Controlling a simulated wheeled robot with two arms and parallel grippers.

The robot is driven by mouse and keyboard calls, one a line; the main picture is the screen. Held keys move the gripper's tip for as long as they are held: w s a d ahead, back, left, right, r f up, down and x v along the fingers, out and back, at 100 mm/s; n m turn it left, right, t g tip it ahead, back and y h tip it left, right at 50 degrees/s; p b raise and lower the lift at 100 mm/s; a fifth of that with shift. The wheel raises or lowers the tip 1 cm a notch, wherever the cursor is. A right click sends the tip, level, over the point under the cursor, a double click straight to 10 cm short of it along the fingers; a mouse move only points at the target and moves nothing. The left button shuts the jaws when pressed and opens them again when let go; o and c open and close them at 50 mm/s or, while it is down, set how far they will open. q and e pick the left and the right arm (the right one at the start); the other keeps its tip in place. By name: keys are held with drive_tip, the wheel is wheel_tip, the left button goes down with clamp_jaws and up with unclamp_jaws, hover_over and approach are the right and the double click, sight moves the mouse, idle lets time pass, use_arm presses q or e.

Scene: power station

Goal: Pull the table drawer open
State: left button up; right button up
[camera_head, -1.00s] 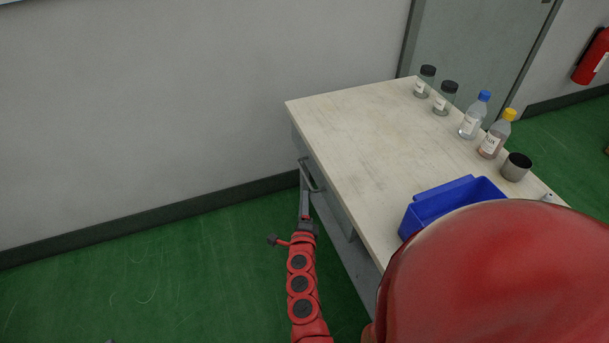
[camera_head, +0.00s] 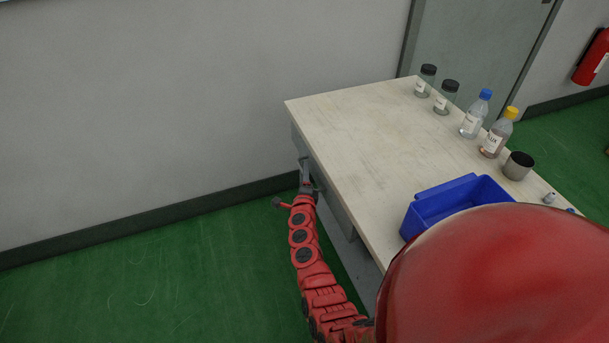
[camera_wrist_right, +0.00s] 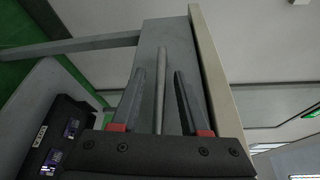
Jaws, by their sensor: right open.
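The table (camera_head: 350,130) has a pale top and grey drawer fronts (camera_head: 333,203) along its left side. My right gripper (camera_head: 304,168) is at the far drawer on that side, level with its handle, which it mostly hides in the head view. In the right wrist view my right gripper (camera_wrist_right: 161,73) is open, with one finger on each side of the grey bar handle (camera_wrist_right: 162,60). The handle stands between the fingers with gaps on both sides. The grey drawer front (camera_wrist_right: 180,35) is behind it, under the tabletop edge (camera_wrist_right: 207,60). The drawer looks shut. My left gripper is not seen.
Green floor (camera_head: 180,260) left of the table is clear. A wall (camera_head: 180,100) is behind.

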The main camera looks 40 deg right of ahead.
clamp_jaws()
idle(1.4)
